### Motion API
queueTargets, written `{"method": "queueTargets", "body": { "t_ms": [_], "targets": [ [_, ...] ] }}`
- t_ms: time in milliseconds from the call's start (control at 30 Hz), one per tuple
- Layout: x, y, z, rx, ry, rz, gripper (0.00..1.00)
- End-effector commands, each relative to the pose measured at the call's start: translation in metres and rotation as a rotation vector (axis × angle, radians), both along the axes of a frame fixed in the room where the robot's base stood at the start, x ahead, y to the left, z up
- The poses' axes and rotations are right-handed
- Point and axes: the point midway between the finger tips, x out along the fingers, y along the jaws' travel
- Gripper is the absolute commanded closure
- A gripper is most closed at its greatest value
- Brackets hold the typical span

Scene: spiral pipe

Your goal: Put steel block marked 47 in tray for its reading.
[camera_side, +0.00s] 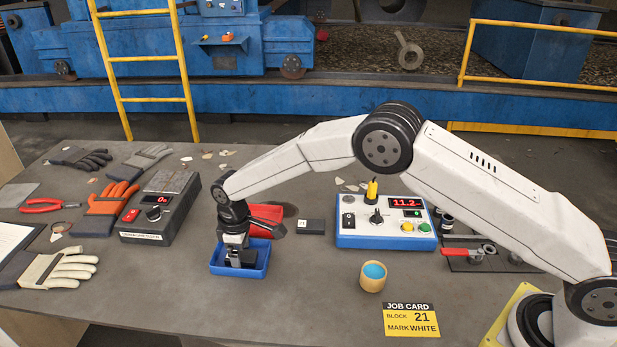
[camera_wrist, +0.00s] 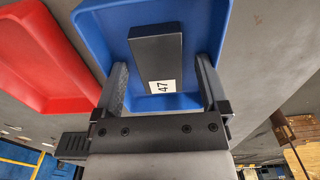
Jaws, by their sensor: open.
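The dark steel block (camera_wrist: 157,55), with a white label reading 47, lies in the blue tray (camera_wrist: 222,22) in the wrist view. In the side view the blue tray (camera_side: 262,262) stands near the middle of the table, the block partly hidden by my gripper (camera_side: 237,258). My gripper (camera_wrist: 162,88) is open, reaching down into the tray with one finger on each side of the block. Both fingers look apart from it. The red tray (camera_side: 266,216) is behind the blue one and empty where it shows in the wrist view (camera_wrist: 45,60).
Another dark block (camera_side: 311,227) lies right of the red tray. A white and blue meter (camera_side: 385,240) reads about 11.2. A blue-filled cup (camera_side: 373,277) and a job card (camera_side: 411,320), "BLOCK 21, MARK WHITE", are in front. A grey device (camera_side: 160,208) and gloves (camera_side: 58,268) are at left.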

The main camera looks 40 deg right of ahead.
Motion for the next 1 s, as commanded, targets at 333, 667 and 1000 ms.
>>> {"method": "queueTargets", "body": {
  "t_ms": [333, 667, 1000],
  "targets": [
    [0.001, 0.000, 0.034, 0.001, -0.003, 0.000, 0.06],
    [0.001, 0.000, 0.088, 0.001, -0.003, 0.000, 0.06],
    [0.000, 0.000, 0.119, 0.000, 0.000, 0.000, 0.06]
  ]
}}
